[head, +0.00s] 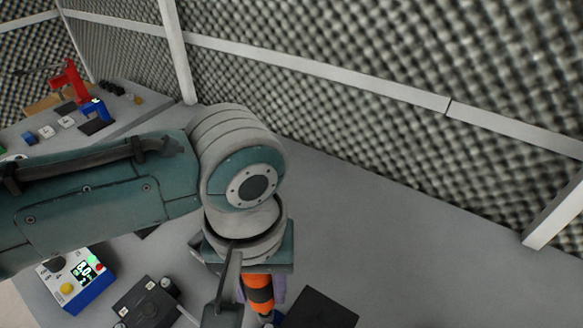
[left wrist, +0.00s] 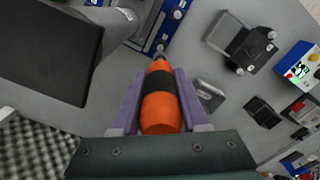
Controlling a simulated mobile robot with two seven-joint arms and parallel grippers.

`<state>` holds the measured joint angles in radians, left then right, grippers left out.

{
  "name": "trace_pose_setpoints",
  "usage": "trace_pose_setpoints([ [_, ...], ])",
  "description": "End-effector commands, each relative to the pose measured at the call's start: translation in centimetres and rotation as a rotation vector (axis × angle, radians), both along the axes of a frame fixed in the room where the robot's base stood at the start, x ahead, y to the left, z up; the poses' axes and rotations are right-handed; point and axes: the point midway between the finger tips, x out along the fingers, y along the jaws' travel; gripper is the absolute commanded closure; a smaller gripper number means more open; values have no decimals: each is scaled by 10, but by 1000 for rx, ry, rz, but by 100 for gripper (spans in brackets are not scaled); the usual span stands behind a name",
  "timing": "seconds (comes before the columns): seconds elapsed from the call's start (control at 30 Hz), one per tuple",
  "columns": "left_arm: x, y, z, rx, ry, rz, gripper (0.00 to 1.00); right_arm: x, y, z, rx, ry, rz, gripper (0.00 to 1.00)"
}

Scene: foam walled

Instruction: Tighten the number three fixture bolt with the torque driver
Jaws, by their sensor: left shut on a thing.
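The torque driver, orange with a black band, shows in the left wrist view (left wrist: 160,108) and at the bottom of the head view (head: 259,292). My left gripper (left wrist: 157,82) is shut on it, with a purple finger on each side of its handle. A blue fixture with a pale top (left wrist: 159,27) lies beyond the driver's tip in the left wrist view. The tip is close to the fixture's near edge; I cannot tell whether it touches a bolt. No number three mark is readable. My right gripper is not in view.
A black block (head: 318,308) stands beside the driver. A blue-and-white box with a lit display (head: 76,280) and a dark device (head: 146,304) are at lower left. A red stand (head: 70,82) is at far left. The grey bench right of my arm is clear up to the foam wall.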

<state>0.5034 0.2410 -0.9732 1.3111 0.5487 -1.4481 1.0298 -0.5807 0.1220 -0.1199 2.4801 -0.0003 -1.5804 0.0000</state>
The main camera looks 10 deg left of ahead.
Motion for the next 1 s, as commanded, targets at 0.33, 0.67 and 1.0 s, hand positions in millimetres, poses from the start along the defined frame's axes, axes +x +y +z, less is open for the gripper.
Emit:
trace_pose_setpoints([
  [0.33, 0, -1, -39, -1, 0, 0, 100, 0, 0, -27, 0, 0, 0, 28],
  [0.67, 0, 0, -57, 0, -1, 0, 100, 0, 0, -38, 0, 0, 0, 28],
  [1.0, 0, 0, -57, -1, -1, 0, 100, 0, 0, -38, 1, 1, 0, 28],
])
